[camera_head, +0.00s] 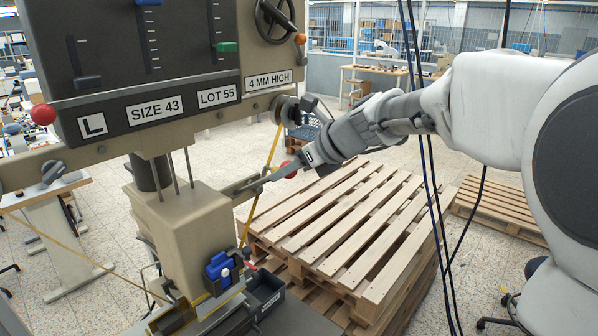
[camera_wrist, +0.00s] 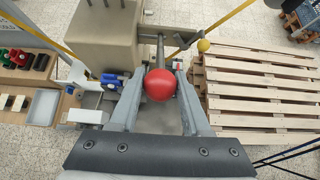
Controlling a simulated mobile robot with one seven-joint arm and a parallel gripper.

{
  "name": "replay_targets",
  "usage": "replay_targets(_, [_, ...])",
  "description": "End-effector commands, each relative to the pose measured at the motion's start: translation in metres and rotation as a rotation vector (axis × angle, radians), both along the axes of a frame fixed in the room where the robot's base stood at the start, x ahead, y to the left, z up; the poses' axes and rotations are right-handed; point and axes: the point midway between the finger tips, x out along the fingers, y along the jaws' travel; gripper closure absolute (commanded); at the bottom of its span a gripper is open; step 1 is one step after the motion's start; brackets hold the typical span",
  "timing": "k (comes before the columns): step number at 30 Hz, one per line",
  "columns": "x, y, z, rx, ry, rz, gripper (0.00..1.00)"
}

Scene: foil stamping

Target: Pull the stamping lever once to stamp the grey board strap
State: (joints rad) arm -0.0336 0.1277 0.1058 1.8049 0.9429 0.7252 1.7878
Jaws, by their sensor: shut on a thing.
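The stamping lever (camera_head: 246,186) is a metal bar sticking out to the right of the beige press head (camera_head: 188,228). Its red ball knob (camera_head: 291,173) is at the outer end. My gripper (camera_head: 298,163) comes in from the right and is shut on the red knob. In the wrist view the red knob (camera_wrist: 159,84) sits between the two grey fingers of my gripper (camera_wrist: 160,76), with the bar running away behind it. The press bed (camera_head: 178,318) is cut off at the lower edge of the head view. I cannot make out the grey board strap there.
A blue clamp-like part (camera_head: 222,270) sits low on the press, beside a dark bin (camera_head: 264,293). Wooden pallets (camera_head: 345,225) stand on the floor to the right. A yellow foil band (camera_head: 262,180) passes close to the lever. Dark cables (camera_head: 428,170) hang near my arm.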

Motion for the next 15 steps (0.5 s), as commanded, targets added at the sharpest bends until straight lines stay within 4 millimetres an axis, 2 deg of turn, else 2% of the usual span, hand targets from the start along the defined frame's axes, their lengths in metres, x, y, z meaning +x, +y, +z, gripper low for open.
replay_targets(1, [0.000,0.000,0.000,0.000,0.000,0.000,0.87])
replay_targets(3, [0.000,0.000,0.000,0.000,0.000,0.000,1.00])
replay_targets(10, [0.000,-0.001,-0.001,0.000,0.000,0.000,1.00])
replay_targets(15, [-0.004,-0.005,-0.014,0.000,0.002,-0.001,1.00])
